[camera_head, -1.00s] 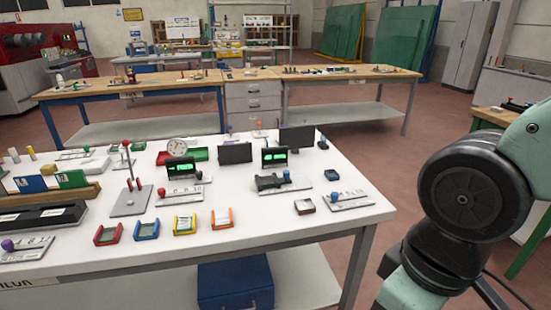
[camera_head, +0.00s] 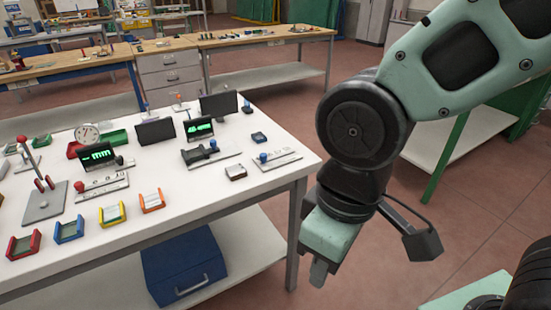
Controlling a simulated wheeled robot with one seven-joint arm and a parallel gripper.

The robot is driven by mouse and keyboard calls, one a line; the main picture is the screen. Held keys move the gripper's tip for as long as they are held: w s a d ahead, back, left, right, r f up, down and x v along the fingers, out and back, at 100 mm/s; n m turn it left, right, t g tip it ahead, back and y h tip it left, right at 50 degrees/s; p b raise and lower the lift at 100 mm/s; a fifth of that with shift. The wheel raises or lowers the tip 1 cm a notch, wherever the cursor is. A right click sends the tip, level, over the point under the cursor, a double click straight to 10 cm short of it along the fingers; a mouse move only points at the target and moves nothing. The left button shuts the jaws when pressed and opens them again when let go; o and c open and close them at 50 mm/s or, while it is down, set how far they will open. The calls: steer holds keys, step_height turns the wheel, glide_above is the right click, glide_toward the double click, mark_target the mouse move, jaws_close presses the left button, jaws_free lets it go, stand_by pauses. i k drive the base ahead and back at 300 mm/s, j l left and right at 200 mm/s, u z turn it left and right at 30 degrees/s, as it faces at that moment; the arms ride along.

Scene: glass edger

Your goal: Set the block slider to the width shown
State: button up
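Several slider plates with scales and knobs are on the white table; I cannot tell which is the block slider. One with a dark block and blue knob (camera_head: 200,154) is in front of a display (camera_head: 199,128) with green digits, too small to read surely. A plate with a red knob (camera_head: 100,185) is before another display (camera_head: 98,155) that shows dashes and "mm". A third plate with a blue knob (camera_head: 275,159) lies near the right edge. My gripper (camera_head: 318,273) points down beyond the table's right edge, apart from everything; its opening is not clear.
Red, blue, yellow and orange trays (camera_head: 113,213) line the table's front. A lever stand (camera_head: 43,203) is at the left, and two dark screens (camera_head: 155,131) are behind. A blue bin (camera_head: 185,268) sits under the table. The floor right of the table is clear.

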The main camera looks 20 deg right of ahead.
mark_target(263, 156)
steer(key=i+j+u, duration=0.2)
steer(key=i, duration=0.35)
steer(key=i+u, duration=0.25)
steer(key=i, duration=0.3)
steer(key=j, duration=0.05)
